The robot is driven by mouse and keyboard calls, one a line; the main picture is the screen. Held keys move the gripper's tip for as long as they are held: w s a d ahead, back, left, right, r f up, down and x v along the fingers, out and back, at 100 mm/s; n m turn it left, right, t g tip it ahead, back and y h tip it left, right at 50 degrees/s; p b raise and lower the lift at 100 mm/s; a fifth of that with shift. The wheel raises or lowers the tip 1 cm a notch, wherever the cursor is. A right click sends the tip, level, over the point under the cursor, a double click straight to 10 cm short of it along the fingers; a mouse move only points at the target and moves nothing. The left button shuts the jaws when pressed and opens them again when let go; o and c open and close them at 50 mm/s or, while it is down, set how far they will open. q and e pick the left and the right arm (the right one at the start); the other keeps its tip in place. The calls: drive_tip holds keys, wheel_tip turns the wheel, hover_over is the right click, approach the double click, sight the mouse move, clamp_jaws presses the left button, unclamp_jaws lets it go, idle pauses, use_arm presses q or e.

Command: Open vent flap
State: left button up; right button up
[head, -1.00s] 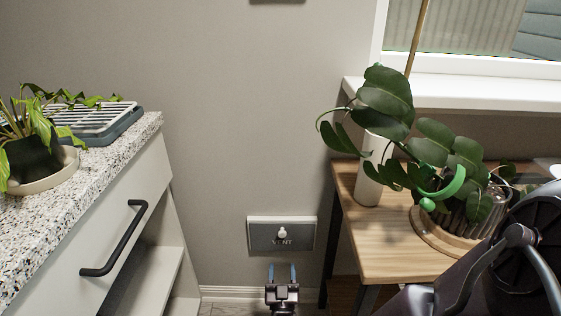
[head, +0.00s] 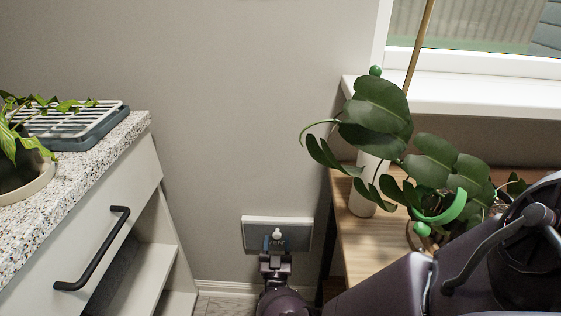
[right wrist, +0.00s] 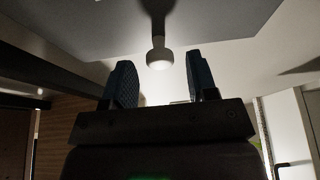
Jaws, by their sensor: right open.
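The vent flap (head: 254,235) is a grey panel in a pale frame low on the wall, with a small white knob (head: 277,234) on it. The panel looks closed. My right gripper (head: 276,242) is at the panel, right in front of the knob, and covers part of the lettering. In the right wrist view the knob (right wrist: 159,58) hangs on its stem from the grey panel (right wrist: 85,30). It lies between and just beyond the open blue fingertips (right wrist: 162,80), with a gap on both sides. My left gripper is not in view.
A wooden table (head: 352,240) with a large leafy plant (head: 380,110) stands close to the right of my right arm. A counter with a drawer handle (head: 95,250) stands on the left. The wall and floor between them are clear.

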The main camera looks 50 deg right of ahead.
drive_tip(key=shift+w+d+r, duration=0.2)
drive_tip(key=shift+w+d, duration=0.05)
drive_tip(key=shift+d, duration=0.05)
clamp_jaws()
idle(0.3)
